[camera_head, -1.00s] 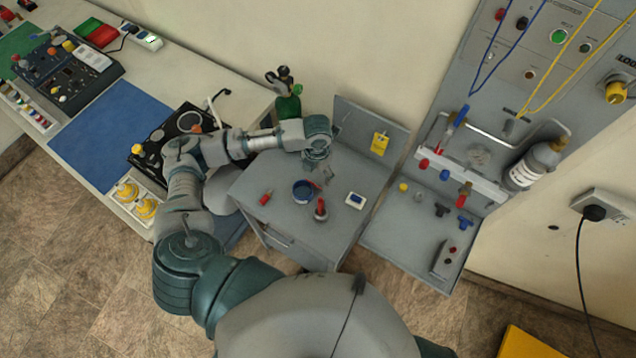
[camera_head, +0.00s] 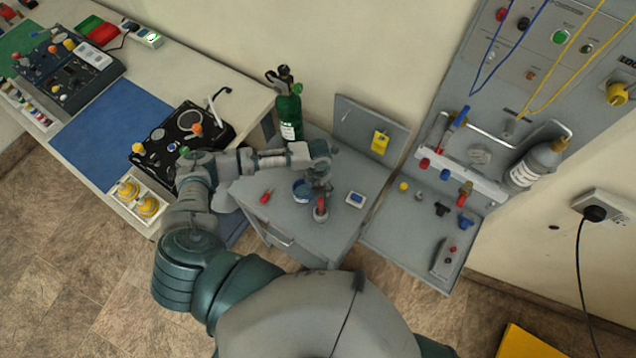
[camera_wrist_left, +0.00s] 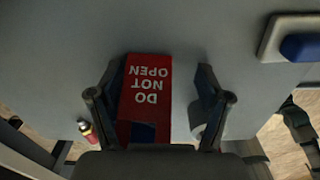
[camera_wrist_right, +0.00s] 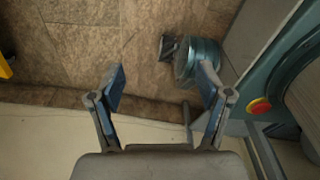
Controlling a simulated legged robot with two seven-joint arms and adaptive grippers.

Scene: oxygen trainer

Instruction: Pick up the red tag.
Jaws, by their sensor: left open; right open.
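The red tag, lettered "DO NOT OPEN", shows upside down in the left wrist view (camera_wrist_left: 149,92). In the head view its red part (camera_head: 320,212) shows near the front of the small grey table, partly covered by my left gripper. My left gripper (camera_wrist_left: 160,88) is open, with one finger on each side of the tag; the tag sits closer to the left finger in that view. In the head view the left gripper (camera_head: 322,188) is just above and behind the tag. My right gripper (camera_wrist_right: 161,78) is open and empty, away from the table above the floor.
A green cylinder (camera_head: 289,115) stands behind. A grey panel stand (camera_head: 415,243) is at right.

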